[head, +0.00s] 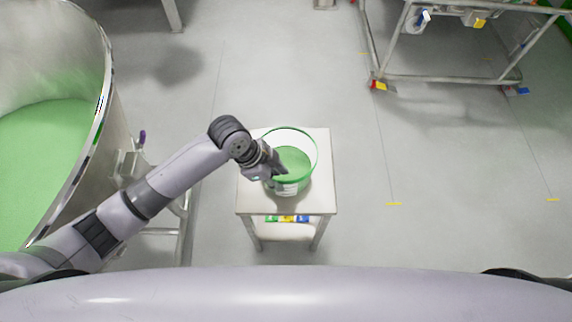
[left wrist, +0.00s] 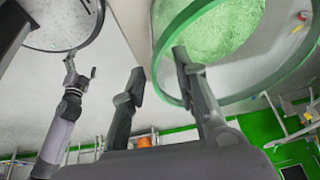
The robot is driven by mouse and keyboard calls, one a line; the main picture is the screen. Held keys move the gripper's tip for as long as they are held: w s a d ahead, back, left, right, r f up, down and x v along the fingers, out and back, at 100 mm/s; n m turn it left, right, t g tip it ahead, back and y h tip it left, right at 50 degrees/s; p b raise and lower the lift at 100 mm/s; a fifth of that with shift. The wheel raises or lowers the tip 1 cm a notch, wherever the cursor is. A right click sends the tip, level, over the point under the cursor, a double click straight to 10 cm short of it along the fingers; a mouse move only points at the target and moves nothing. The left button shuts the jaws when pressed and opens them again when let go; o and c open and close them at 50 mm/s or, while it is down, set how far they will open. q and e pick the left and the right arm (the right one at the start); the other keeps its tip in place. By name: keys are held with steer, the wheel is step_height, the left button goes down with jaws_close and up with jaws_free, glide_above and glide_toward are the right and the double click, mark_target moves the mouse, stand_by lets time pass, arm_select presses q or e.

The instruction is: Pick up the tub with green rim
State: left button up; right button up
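The tub with green rim (head: 292,188) stands upright on a small pale table (head: 255,203) in the head view. Green material fills its lower part. My left gripper (head: 279,172) is at the tub's left side, its fingertips over the rim. In the left wrist view the tub (left wrist: 163,45) is at the upper right. There my left gripper (left wrist: 158,62) has its fingers apart, one overlapping the tub's opening and the other outside it. Contact with the wall cannot be told. My right gripper (left wrist: 79,72) shows small at the left, with fingers apart and empty.
A large steel vessel (head: 108,75) holding green material stands at the left. Coloured items (head: 287,219) show below the table's top. A metal frame trolley (head: 447,79) is at the upper right. The floor right of the table is clear.

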mark_target(285, 185)
arm_select(q)
steer(key=shift+x, duration=2.8)
steer(key=shift+c, duration=0.3)
steer(key=shift+r, duration=0.1)
jaws_close()
